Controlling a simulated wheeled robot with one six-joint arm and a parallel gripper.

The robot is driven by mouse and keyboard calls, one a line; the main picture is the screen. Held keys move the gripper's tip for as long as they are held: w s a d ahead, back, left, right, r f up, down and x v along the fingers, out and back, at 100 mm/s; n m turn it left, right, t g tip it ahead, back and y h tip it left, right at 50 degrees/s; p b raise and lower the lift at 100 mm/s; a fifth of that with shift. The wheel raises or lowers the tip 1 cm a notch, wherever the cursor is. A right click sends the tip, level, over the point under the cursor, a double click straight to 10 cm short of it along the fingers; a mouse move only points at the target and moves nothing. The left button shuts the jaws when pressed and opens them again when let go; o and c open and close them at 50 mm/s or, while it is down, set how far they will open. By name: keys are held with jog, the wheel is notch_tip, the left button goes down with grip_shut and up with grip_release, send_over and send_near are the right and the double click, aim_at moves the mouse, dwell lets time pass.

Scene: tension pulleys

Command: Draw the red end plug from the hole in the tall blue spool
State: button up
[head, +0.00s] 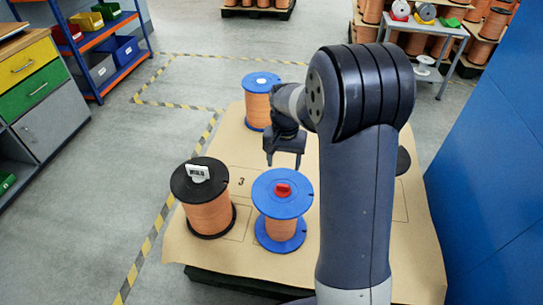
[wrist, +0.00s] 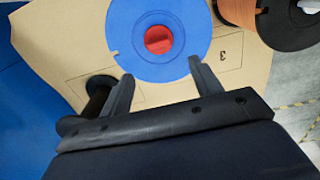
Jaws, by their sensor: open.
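The tall blue spool (head: 282,207) stands upright on the brown-topped pallet, wound with copper wire. The red end plug (head: 283,189) sits in the hole at the centre of its top flange. In the wrist view the plug (wrist: 159,40) is a red disc in the middle of the blue flange (wrist: 125,35). My gripper (head: 284,162) is open and empty, above and just behind the spool in the head view. In the wrist view my gripper's (wrist: 160,67) two fingertips are apart, overlapping the flange's near edge, with the plug beyond them. Nothing is between the fingers.
A black spool (head: 210,217) with a white tag stands close on the left. Another blue spool (head: 262,105) stands at the back. A dark object (head: 403,160) is partly hidden behind my arm. A blue wall (head: 490,170) rises on the right. Bare board (head: 235,255) shows in front.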

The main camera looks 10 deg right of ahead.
aim_at(283, 190)
notch_tip(283, 190, down, 10)
jog(key=shift+f+b, duration=0.1)
jog(key=shift+b, duration=0.55)
jog(key=c, duration=1.1)
